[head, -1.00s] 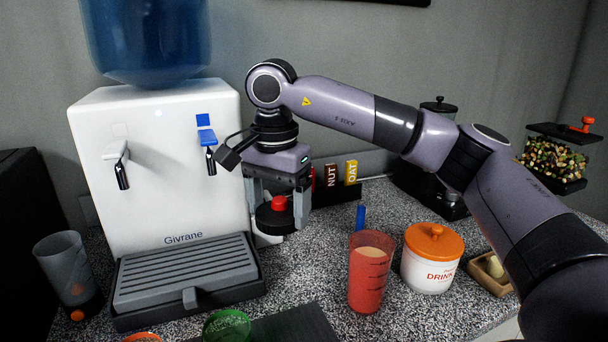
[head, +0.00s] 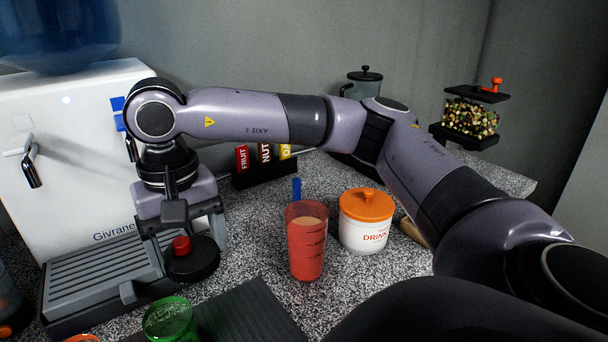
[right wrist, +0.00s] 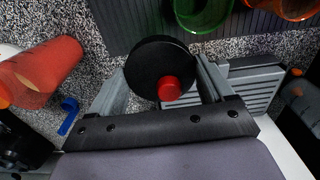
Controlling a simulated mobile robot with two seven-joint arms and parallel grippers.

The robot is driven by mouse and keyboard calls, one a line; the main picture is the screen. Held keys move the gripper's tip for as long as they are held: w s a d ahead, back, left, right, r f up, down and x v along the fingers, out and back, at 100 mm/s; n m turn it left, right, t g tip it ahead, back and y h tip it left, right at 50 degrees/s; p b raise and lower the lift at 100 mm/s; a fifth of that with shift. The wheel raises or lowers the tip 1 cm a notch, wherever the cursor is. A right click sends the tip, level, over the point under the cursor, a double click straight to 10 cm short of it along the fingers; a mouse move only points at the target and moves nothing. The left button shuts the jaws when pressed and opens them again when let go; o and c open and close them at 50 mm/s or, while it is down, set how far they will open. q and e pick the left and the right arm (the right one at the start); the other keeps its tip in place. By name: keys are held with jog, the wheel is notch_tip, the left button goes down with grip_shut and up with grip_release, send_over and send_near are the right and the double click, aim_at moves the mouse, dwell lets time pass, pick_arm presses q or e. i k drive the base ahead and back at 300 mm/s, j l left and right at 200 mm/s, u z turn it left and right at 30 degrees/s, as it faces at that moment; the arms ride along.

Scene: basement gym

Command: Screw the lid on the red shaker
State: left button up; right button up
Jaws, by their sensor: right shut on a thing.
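The red shaker (head: 306,246) stands upright and open on the speckled counter, with a tan content near its top. It also shows in the right wrist view at left (right wrist: 42,72). My right gripper (head: 190,262) is shut on a round black lid with a red cap (head: 193,264). The lid is held above the counter, left of the shaker and apart from it, in front of the dispenser's tray. In the right wrist view the lid (right wrist: 152,62) sits between the two fingers. My left gripper is not in view.
A white drink jar with orange lid (head: 366,222) stands right of the shaker, close by. A blue scoop (head: 296,188) is behind it. A green cup (head: 170,320) and dark ribbed mat (head: 250,312) are in front. The water dispenser (head: 70,160) fills the left.

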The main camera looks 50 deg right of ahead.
aim_at(306, 222)
jog(key=k, duration=0.55)
jog(key=z, duration=1.2)
